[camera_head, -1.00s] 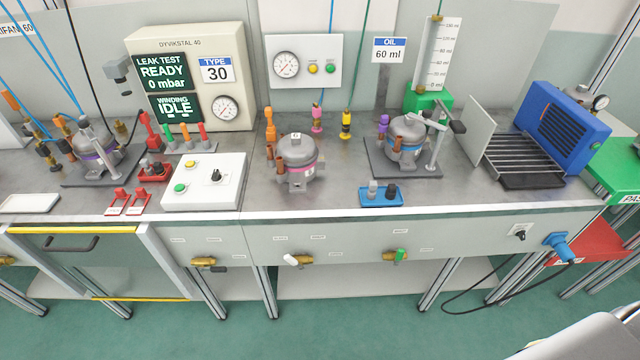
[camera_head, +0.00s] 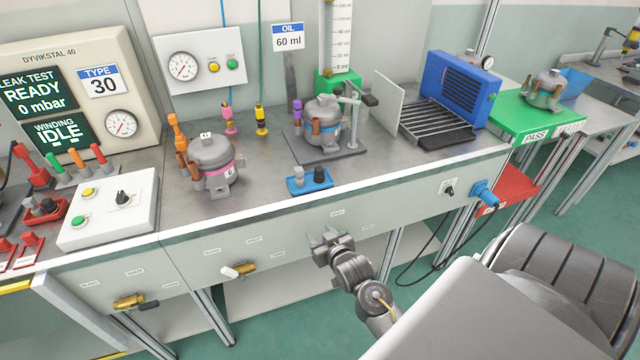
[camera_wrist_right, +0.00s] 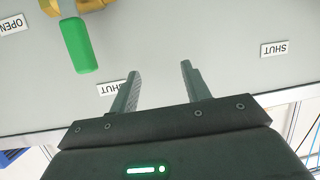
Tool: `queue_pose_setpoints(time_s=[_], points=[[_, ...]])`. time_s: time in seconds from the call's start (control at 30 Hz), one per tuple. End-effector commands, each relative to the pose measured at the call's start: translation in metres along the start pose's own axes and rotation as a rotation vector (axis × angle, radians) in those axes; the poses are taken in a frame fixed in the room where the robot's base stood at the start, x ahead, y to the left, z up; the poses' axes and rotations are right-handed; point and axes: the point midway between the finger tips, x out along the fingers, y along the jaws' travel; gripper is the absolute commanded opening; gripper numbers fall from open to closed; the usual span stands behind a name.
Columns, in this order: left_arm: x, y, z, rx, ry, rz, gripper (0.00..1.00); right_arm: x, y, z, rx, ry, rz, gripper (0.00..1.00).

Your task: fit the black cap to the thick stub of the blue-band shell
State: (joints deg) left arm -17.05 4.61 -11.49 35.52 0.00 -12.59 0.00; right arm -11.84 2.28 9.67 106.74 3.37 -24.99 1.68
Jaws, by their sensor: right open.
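The blue-band shell (camera_head: 325,118) is a grey compressor with copper stubs, standing on a dark plate under a clamp in the head view. Which stub is the thick one I cannot tell. A small blue tray (camera_head: 309,187) near the bench's front edge holds a black cap (camera_head: 319,175) on the right and a grey cap (camera_head: 298,173) on the left. My right gripper (camera_head: 328,240) is open and empty, in front of the bench's front panel and below the tray. The right wrist view shows its two fingers apart (camera_wrist_right: 160,72) before the panel. My left gripper is out of view.
A pink-band shell (camera_head: 214,165) stands left of the tray. A white control box (camera_head: 108,208) is further left. A wire rack (camera_head: 438,128) and blue fan unit (camera_head: 462,88) are right of the clamp. A green valve handle (camera_wrist_right: 80,45) projects near my right gripper.

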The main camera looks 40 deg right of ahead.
Motion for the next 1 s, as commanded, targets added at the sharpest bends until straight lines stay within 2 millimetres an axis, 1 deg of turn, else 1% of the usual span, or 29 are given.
queue_pose_setpoints(time_s=[0.03, 0.1, 0.2, 0.3, 0.4, 0.47, 0.53, 0.8, 0.9, 1.0], points=[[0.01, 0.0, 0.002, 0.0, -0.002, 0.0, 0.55, -0.005, 0.009, -0.029, 0.014, 0.071, 0.02, 0.47], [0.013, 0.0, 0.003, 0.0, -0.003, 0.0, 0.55, -0.015, 0.019, -0.064, 0.026, 0.144, 0.042, 0.47], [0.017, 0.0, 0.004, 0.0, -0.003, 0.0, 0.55, -0.028, 0.031, -0.1, 0.04, 0.226, 0.067, 0.47], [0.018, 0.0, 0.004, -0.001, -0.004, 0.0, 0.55, -0.036, 0.043, -0.126, 0.054, 0.303, 0.093, 0.47], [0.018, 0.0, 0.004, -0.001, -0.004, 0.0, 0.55, -0.039, 0.047, -0.136, 0.059, 0.333, 0.104, 0.47], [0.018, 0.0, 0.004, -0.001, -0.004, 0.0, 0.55, -0.04, 0.048, -0.138, 0.059, 0.338, 0.105, 0.47], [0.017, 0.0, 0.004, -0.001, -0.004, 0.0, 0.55, -0.036, 0.048, -0.14, 0.059, 0.337, 0.104, 0.47], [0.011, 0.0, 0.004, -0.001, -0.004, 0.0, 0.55, 0.002, 0.052, -0.152, 0.058, 0.336, 0.103, 0.47], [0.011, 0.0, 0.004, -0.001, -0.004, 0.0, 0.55, 0.011, 0.053, -0.154, 0.057, 0.335, 0.103, 0.47], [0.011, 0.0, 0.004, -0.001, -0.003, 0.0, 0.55, 0.014, 0.053, -0.155, 0.058, 0.335, 0.102, 0.47]])
